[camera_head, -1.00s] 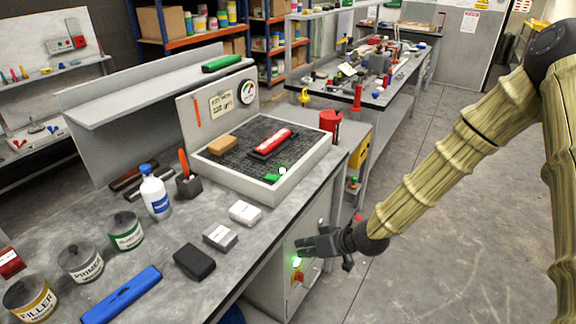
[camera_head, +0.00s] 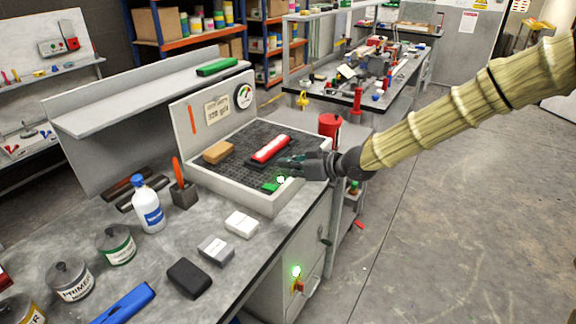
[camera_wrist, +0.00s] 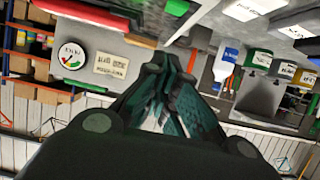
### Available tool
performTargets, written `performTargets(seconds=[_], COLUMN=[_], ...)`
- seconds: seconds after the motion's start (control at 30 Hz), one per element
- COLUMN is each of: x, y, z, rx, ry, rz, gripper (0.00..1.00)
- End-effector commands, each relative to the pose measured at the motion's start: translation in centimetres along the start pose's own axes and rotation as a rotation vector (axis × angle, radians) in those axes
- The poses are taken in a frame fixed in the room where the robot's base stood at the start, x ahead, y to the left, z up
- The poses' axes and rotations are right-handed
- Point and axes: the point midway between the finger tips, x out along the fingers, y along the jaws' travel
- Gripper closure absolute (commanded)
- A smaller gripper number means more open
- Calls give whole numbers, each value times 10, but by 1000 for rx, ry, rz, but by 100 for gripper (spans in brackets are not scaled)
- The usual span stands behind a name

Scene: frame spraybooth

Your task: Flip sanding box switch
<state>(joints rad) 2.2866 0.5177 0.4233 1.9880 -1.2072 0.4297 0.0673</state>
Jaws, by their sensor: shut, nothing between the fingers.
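The sanding box (camera_head: 262,202) is a grey tray with a dark perforated bed, set on the workbench. A red sanding block (camera_head: 270,148) and a tan block (camera_head: 218,151) lie on its bed. My gripper (camera_head: 284,162) is shut and empty, over the right part of the box near a green piece (camera_head: 270,187). In the wrist view my gripper's fingers (camera_wrist: 157,72) are together, with the box's gauge panel (camera_wrist: 105,58) behind.
A red cup (camera_head: 330,125) stands behind the box's right corner. A white bottle (camera_head: 148,207), cans and several small blocks (camera_head: 215,250) sit on the bench (camera_head: 200,215). The floor (camera_head: 430,240) at right is open.

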Motion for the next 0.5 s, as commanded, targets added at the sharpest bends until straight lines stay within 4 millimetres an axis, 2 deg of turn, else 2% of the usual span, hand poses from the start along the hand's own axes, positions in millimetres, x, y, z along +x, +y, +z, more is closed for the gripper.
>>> performTargets(seconds=[0.3, 0.5], x=[50, 56], y=[-2, -3], z=[-2, 22], rx=[-1, -1], ry=[-2, -2], rz=[-4, -5], gripper=[100, 100])
